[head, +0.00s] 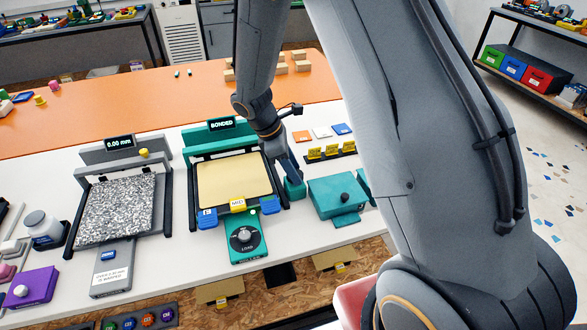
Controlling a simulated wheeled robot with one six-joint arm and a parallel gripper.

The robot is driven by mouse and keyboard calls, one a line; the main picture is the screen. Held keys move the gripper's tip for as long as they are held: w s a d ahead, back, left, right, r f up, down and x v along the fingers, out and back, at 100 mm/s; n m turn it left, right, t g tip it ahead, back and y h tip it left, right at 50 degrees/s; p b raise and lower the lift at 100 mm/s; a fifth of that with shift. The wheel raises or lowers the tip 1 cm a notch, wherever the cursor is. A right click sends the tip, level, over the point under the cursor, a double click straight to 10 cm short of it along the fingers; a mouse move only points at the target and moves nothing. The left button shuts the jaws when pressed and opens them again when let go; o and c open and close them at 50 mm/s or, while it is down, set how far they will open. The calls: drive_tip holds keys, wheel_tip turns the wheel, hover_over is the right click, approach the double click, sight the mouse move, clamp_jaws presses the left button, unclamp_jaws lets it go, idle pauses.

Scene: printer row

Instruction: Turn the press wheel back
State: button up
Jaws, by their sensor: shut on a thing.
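The teal machine with a display reading "BONDED" (221,124) stands mid-table, with a tan plate (233,181) on its bed. A teal panel in front of it carries a dark round dial (245,238) with a pale centre. No part is clearly marked as the press wheel. My gripper (293,178) points down at the bed's right side. It is shut on a small teal block (295,190); the fingertips are small and partly hidden, so the exact contact is unclear. The dial is left of and nearer than my gripper, apart from it.
A teal box with a dark knob (345,198) stands just right of my gripper. Yellow tags (331,151) stand behind it. A grey machine with a speckled plate (116,208) is at left. Blue clips (207,218) sit on the bed's front edge. My arm hides the right side.

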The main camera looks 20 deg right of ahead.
idle(0.4)
drive_tip(key=o, duration=1.1)
drive_tip(key=shift+d, duration=0.15)
drive_tip(key=shift+w+a+r, duration=0.1)
drive_tip(key=shift+a+r, duration=0.2)
drive_tip(key=shift+r, duration=0.15)
drive_tip(key=b+v, duration=0.2)
drive_tip(key=v, duration=0.4)
drive_tip(key=shift+a+r, duration=0.15)
drive_tip(key=shift+r, duration=0.25)
drive_tip(key=s+d+m+y, duration=0.1)
drive_tip(key=s+m, duration=0.4)
drive_tip(key=s+d+r+m+t+y+b, duration=0.1)
drive_tip(key=s+m+y, duration=0.1)
drive_tip(key=s+m, duration=0.3)
drive_tip(key=s+d+r+m+t+y+b, duration=0.1)
drive_tip(key=s+m, duration=0.4)
drive_tip(key=shift+s+d+r+m, duration=0.1)
drive_tip(key=shift+s+m, duration=0.2)
drive_tip(key=shift+s, duration=0.1)
